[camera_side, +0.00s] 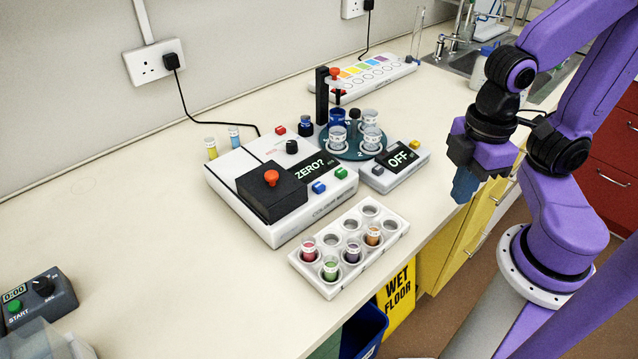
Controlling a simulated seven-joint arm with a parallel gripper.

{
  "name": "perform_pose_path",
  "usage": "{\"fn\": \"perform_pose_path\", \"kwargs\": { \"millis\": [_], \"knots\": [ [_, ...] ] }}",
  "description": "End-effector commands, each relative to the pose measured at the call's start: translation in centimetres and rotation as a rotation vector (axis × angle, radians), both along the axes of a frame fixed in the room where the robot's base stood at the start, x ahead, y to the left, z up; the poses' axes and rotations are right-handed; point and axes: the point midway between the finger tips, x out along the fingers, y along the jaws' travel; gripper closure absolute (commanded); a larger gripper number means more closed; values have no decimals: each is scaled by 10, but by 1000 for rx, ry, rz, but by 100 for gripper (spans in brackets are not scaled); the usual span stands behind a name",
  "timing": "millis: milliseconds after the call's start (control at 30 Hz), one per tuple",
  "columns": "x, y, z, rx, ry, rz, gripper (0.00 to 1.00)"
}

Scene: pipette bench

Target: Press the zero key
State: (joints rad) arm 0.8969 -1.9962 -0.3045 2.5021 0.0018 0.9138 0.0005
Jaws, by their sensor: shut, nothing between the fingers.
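The white colorimeter (297,228) stands mid-bench with its dark display (309,167) reading "ZERO?". A blue key (319,187) and a green key (341,172) sit in front of that display, and a red key (280,130) is near the back edge. The lettering by the keys is too small to read, so I cannot tell which is the zero key. A dark lid with a red knob (271,177) sits on the instrument's left part.
A small balance-like unit (397,167) reading "OFF" lies between the colorimeter and my gripper. A white rack (326,284) with several coloured vials stands in front. A round teal carousel (346,149) with beakers is behind. The left bench is mostly clear, with a timer (38,298) at front left.

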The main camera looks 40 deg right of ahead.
Motion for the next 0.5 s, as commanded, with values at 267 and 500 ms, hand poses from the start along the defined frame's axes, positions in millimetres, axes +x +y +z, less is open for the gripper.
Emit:
{"fn": "perform_pose_path", "kwargs": {
  "millis": [267, 500],
  "knots": [
    [12, 18, -1, 81, 10, -93, 100],
    [56, 63, 1, 297, 4, -361, 100]
  ]
}}
